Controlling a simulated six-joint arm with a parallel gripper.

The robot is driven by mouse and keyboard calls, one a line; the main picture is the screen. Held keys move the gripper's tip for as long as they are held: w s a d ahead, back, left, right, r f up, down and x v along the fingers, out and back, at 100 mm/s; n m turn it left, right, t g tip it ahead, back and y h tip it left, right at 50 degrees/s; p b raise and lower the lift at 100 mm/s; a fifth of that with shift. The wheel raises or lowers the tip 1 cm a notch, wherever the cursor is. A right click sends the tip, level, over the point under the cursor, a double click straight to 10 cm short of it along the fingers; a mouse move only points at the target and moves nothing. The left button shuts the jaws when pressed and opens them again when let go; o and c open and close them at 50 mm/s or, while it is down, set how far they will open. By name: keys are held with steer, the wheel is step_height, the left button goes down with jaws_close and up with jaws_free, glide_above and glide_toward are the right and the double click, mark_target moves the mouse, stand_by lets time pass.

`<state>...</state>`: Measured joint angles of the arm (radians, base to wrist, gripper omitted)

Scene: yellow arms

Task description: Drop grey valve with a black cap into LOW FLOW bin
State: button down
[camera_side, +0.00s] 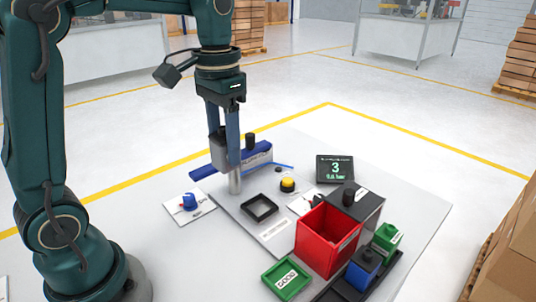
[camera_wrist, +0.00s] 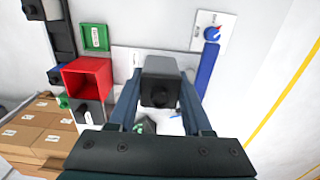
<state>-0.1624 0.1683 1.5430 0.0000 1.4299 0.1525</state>
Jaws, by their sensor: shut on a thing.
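My gripper (camera_side: 230,158) is shut on the grey valve, at the blue bar of the fixture in the side view. In the wrist view the grey valve (camera_wrist: 160,68) sits between the two fingers, its black cap (camera_wrist: 160,97) facing the camera. In the side view the fingers partly hide it. A grey post-like part (camera_side: 235,183) shows below the fingers; I cannot tell whether it belongs to the valve.
A green tray marked GOOD (camera_side: 286,279) lies before the red bin. A blue container (camera_side: 363,269) and a green one (camera_side: 387,237) stand right of it. A display (camera_side: 335,168) reads 3. A yellow button (camera_side: 288,184) and black square frame (camera_side: 259,208) lie between gripper and bin.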

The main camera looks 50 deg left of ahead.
steer(key=w+f, duration=0.4)
steer(key=w, duration=0.3)
steer(key=shift+f, duration=0.35)
steer(key=shift+f, duration=4.8)
steer(key=shift+f, duration=0.25)
steer(key=shift+c, duration=1.7)
jaws_free()
steer(key=shift+r, duration=0.15)
